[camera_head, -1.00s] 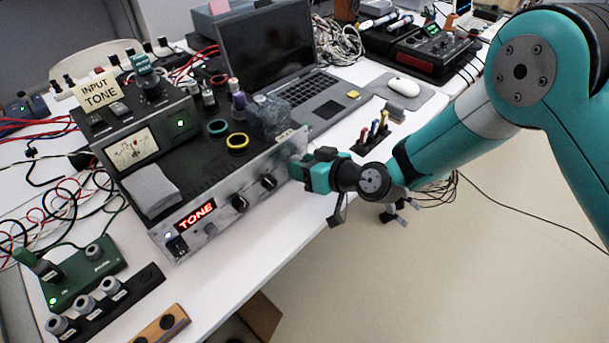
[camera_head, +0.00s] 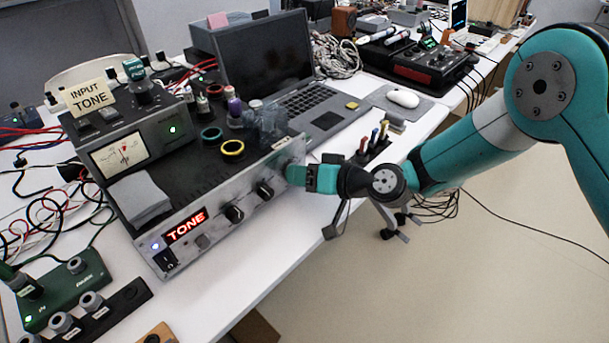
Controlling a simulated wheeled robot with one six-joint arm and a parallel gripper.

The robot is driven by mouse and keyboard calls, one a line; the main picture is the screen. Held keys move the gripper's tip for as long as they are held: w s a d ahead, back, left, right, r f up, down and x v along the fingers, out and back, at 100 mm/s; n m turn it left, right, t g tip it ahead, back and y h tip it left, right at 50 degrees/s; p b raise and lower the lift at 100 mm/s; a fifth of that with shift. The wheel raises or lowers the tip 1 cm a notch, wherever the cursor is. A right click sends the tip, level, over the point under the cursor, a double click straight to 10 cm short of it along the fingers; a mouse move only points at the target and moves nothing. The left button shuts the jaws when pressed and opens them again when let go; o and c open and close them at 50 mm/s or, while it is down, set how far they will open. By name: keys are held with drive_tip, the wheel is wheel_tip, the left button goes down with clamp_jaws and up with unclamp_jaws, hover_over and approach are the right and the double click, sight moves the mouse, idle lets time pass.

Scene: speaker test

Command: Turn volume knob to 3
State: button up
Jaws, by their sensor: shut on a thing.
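The grey amplifier (camera_head: 220,240) stands on the white table with a red "TONE" display (camera_head: 187,225) on its front panel. Two black knobs show on the panel, one in the middle (camera_head: 233,213) and one further right (camera_head: 264,190). My gripper (camera_head: 292,173) is at the panel's right end, shut on what seems to be the volume knob there. The jaws hide most of that knob, and I cannot read its pointer or any scale numbers.
A meter box (camera_head: 128,150) with an "INPUT TONE" card (camera_head: 89,96) sits on the amplifier. A laptop (camera_head: 265,60) stands behind, and a small tool holder (camera_head: 375,150) is right of my gripper. A green pedal (camera_head: 65,290) is at front left. The floor at right is mostly clear.

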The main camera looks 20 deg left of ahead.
drive_tip(key=shift+s+f, duration=0.2)
drive_tip(key=o, duration=0.9)
drive_tip(key=shift+w+r, duration=0.1)
drive_tip(key=b+v, duration=0.1)
drive_tip(key=v, duration=1.6)
drive_tip(key=shift+d+b, duration=0.15)
drive_tip(key=shift+b, duration=0.15)
